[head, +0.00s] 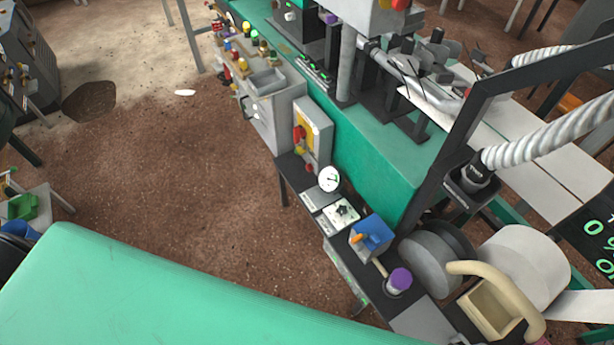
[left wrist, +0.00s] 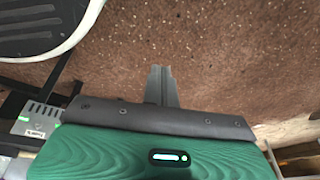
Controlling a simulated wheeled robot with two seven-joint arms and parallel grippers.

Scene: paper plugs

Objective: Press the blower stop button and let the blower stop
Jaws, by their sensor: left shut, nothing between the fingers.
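A grey control box (head: 322,118) with a yellow plate stands upright at the edge of the green machine. It carries red parts (head: 299,133) that look like a button or switch. I cannot tell which control is the blower stop button. My left gripper (left wrist: 161,84) shows in the left wrist view, with its grey fingers shut and empty over brown floor. It does not show in the head view, so its distance to the control box cannot be seen. My right gripper is in neither view.
Below the control box are a white round gauge (head: 329,179), a blue box (head: 371,235) and a purple-topped knob (head: 400,280). A white ribbed hose (head: 550,135) runs at the right. Several coloured buttons (head: 245,50) sit farther back. The brown floor (head: 170,170) at left is mostly clear.

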